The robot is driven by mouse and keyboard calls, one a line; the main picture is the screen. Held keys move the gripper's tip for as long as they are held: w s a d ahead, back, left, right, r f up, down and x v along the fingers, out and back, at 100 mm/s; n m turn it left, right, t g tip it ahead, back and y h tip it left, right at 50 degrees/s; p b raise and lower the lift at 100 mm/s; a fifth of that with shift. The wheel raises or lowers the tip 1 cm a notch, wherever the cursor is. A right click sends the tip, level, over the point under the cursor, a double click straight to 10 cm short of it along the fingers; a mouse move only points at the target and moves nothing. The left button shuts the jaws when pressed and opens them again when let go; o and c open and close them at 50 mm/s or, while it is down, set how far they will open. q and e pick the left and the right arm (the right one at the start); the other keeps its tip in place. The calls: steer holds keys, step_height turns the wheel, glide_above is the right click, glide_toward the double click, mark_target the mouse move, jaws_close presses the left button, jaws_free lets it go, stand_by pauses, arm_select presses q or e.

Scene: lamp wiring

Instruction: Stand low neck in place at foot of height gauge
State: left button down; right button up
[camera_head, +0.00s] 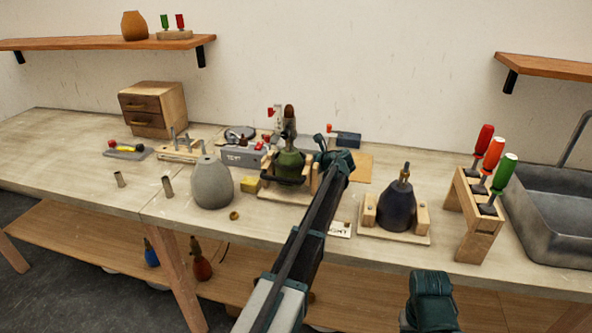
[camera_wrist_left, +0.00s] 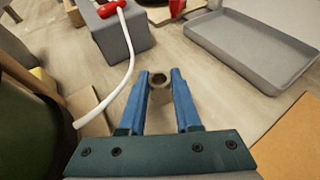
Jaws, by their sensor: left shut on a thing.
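My left gripper (camera_head: 324,147) is over the back middle of the bench, beside the green lamp body (camera_head: 289,165). I cannot tell whether the neck touches the bench. I cannot single out the height gauge with certainty. My right gripper (camera_head: 431,292) is low at the front; its fingers are hidden.
A grey test box (camera_wrist_left: 126,38) with a white cable and a shallow grey tray (camera_wrist_left: 250,48) lie beyond the left gripper. A grey vase (camera_head: 212,183), dark lamp body (camera_head: 397,207) and screwdriver rack (camera_head: 474,215) stand on the bench. The left front bench is mostly clear.

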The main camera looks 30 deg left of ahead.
arm_select(q)
steer(key=shift+f, duration=0.7)
steer(key=shift+r, duration=0.15)
arm_select(e)
steer(key=shift+f, duration=0.6)
arm_select(q)
steer(key=c, duration=1.1)
jaws_free()
steer(key=shift+f+b, duration=0.2)
steer(key=shift+b, duration=0.1)
steer(key=o, duration=0.5)
arm_select(e)
steer(key=shift+f, duration=0.1)
